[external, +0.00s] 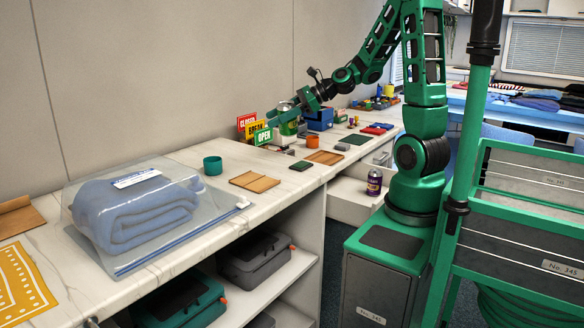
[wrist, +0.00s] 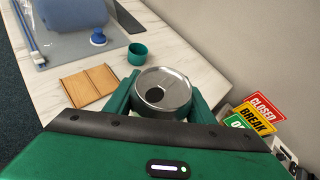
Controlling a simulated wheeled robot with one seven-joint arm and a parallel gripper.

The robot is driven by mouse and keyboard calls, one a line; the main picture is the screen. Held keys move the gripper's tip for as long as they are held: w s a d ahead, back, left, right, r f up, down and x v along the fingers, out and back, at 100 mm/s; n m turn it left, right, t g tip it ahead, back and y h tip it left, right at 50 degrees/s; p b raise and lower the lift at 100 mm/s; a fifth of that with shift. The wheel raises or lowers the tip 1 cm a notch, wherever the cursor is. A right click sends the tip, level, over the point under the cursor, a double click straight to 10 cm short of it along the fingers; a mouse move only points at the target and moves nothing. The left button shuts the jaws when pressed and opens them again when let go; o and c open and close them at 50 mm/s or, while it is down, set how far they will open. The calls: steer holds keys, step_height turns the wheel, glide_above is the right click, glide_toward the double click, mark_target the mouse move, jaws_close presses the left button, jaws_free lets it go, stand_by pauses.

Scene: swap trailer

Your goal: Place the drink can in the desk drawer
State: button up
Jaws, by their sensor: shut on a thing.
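My gripper (wrist: 162,98) is shut on a drink can (wrist: 164,88), with a finger on each side. In the wrist view the can shows its silver top with a dark opening. In the external view the held can (external: 288,124) looks greenish, above the far part of the counter near the small signs. My gripper (external: 298,107) partly hides it. A second, dark purple can (external: 374,181) stands upright, lower down beside my base, at a white drawer-like part (external: 349,197) below the counter.
Signs (external: 252,127) stand by the wall close to my gripper. A teal cup (external: 212,165), a wooden tray (external: 254,181) and a bagged blue towel (external: 135,212) lie on the counter (external: 222,190). A blue box (external: 319,118) stands behind. Cases (external: 255,257) fill the shelves below.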

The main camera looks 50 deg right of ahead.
steer(key=s+d+f+m+t, duration=0.1)
steer(key=s+d+f, duration=0.45)
steer(key=d, duration=0.45)
steer(key=s+d+f+m, duration=0.1)
steer(key=s+d+f, duration=0.45)
steer(key=d, duration=0.55)
steer(key=s+d+f+m+t, duration=0.1)
steer(key=s+d+f, duration=0.5)
steer(key=d, duration=0.4)
steer(key=w+f, duration=0.1)
steer(key=f, duration=0.4)
steer(key=w+a+f, duration=0.1)
steer(key=w+f, duration=0.1)
steer(key=f, duration=0.3)
steer(key=w+a+f, duration=0.1)
steer(key=f, duration=0.4)
steer(key=shift+w, duration=0.25)
steer(key=shift+d+f, duration=0.1)
steer(key=shift+f, duration=0.2)
steer(key=shift+f, duration=0.1)
steer(key=shift+f, duration=0.3)
